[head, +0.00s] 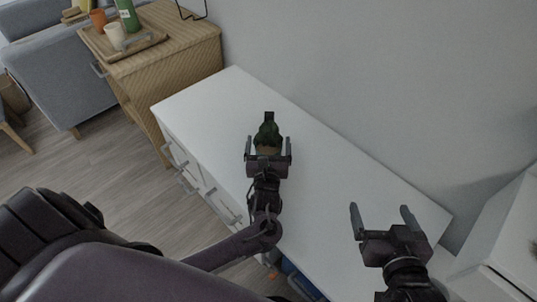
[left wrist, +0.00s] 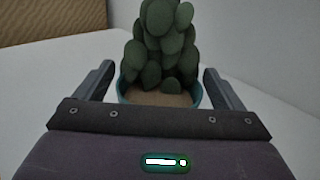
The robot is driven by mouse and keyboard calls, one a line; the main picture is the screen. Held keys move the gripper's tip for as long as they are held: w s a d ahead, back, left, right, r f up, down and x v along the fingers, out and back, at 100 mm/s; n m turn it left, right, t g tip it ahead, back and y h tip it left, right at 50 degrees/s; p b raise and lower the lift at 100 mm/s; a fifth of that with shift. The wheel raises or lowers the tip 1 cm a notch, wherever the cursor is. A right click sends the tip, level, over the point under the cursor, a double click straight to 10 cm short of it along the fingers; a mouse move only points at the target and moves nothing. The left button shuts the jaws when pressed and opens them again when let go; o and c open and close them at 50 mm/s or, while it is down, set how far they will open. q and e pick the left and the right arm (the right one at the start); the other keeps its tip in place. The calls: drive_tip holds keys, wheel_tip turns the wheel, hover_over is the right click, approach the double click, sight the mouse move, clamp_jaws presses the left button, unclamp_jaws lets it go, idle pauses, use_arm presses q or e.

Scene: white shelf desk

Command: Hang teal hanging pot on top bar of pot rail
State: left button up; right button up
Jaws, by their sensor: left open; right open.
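The teal hanging pot (left wrist: 122,93) holds a dark green, cactus-like plant (left wrist: 160,45) and brown soil. It stands upright on the white desk top. In the head view, the plant (head: 268,132) shows just beyond my left gripper (head: 268,146), which hides most of the pot. My left gripper is open, with one finger on each side of the pot; the left wrist view shows the pot between the fingers (left wrist: 160,82), close to both. My right gripper (head: 380,212) is open and empty over the right part of the desk. I cannot make out the pot rail.
The white desk (head: 330,180) is otherwise clear and runs along a grey wall (head: 370,70). A wooden cabinet (head: 185,50) with a tray, cups and a green bottle (head: 128,15) stands at upper left. A black wire piece (head: 191,15) is cut off at the top.

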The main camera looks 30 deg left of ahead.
use_arm(q)
drive_tip(key=shift+c, duration=0.4)
drive_tip(key=shift+r, duration=0.1)
drive_tip(key=c, duration=1.3)
drive_tip(key=shift+o, duration=0.2)
